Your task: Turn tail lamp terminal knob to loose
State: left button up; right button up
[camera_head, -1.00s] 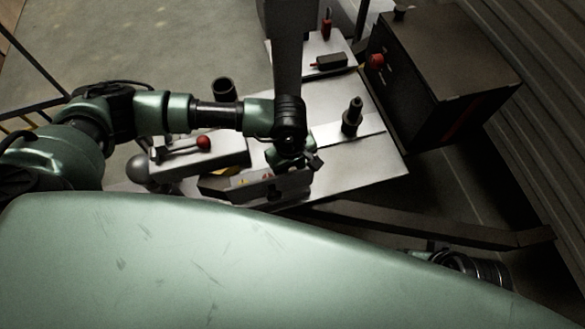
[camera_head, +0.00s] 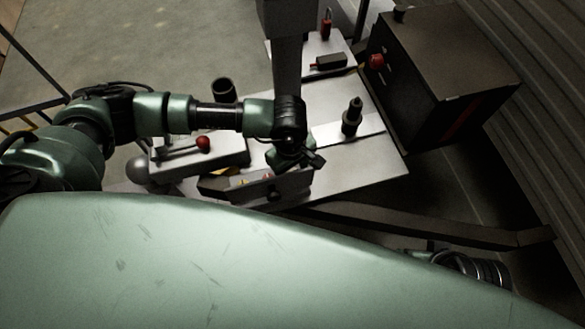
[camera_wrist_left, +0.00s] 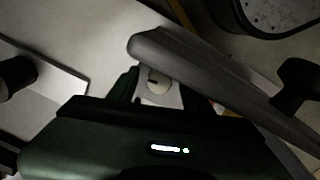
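A small round pale knob (camera_wrist_left: 157,82) with a dark mark on its face shows in the left wrist view, on a light plate just beyond my left gripper. Its label cannot be read. In the head view my left gripper (camera_head: 298,160) is over the dark open-topped box (camera_head: 262,192) at the front of the metal deck, and the arm and wrist hide much of that spot. In the wrist view the dark gripper (camera_wrist_left: 155,92) appears open, with the knob showing in the gap. I cannot tell whether it touches the knob. My right gripper is not in view.
A long dark grey bar (camera_wrist_left: 200,75) crosses close beside the gripper in the wrist view. A grey post (camera_head: 288,65) rises behind the wrist. A red-knobbed lever (camera_head: 203,144), an upright black peg (camera_head: 352,115) and a large dark cabinet (camera_head: 450,75) stand around the deck (camera_head: 350,155).

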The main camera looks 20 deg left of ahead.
pick_arm(q)
notch_tip(320, 180, up, 8)
jog(key=shift+s+a+f+p, duration=0.1)
jog(key=shift+s+p, duration=0.05)
jog(key=shift+p, duration=0.7)
